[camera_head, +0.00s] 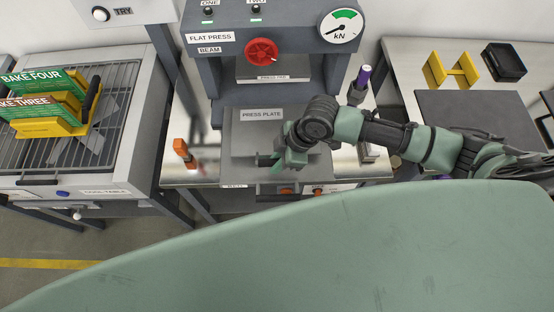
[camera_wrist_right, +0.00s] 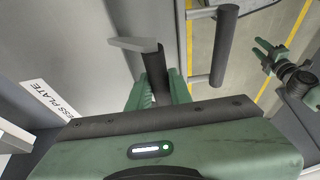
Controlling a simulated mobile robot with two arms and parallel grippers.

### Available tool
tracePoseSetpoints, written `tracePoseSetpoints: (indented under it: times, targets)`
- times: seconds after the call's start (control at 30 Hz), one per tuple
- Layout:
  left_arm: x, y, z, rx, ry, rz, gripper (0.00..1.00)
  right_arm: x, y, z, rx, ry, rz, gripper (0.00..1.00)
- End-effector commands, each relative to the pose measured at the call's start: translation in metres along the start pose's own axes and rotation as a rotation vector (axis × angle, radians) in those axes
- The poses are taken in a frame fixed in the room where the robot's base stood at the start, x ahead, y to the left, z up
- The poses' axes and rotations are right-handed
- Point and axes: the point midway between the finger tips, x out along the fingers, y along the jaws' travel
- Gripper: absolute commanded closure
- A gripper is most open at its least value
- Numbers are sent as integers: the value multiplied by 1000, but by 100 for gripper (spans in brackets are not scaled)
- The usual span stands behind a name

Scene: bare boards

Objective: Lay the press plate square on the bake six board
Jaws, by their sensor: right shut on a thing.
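The grey press plate (camera_head: 247,140), with its name label, is at the flat press, below the upper platen. In the right wrist view its labelled grey surface (camera_wrist_right: 78,70) fills the left side. My right gripper (camera_head: 272,161) is at the plate's front right part, shut on a dark handle (camera_wrist_right: 154,62) with a light grey bracket. I cannot make out a bake six board; whether one lies under the plate is hidden. My left gripper (camera_wrist_right: 262,54) shows small at the right of the wrist view; its jaw state is unclear.
The red knob (camera_head: 261,52) and kN gauge (camera_head: 341,25) are on the press. Bake four (camera_head: 40,78) and bake three (camera_head: 38,103) boards stand in a yellow holder on the cool table's rack at left. A side table (camera_head: 400,66) with yellow stand stands right.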

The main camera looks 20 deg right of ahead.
Motion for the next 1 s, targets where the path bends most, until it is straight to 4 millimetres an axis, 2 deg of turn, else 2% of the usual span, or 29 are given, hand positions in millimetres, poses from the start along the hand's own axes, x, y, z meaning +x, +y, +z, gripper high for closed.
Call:
tracePoseSetpoints:
  times: [0.47,0.5,0.6,0.87,1.0]
  targets:
    - [4,1,0,-1,1,1,64,7,1,2,-1,3,3,100]
    - [4,1,0,-1,1,1,64,7,1,2,-1,3,3,77]
    - [4,1,0,-1,1,1,64,7,1,2,-1,2,3,55]
    - [4,1,0,-2,1,1,64,7,0,4,1,-1,-1,55]
    - [7,1,0,-2,1,0,64,-7,1,4,-1,-1,2,55]
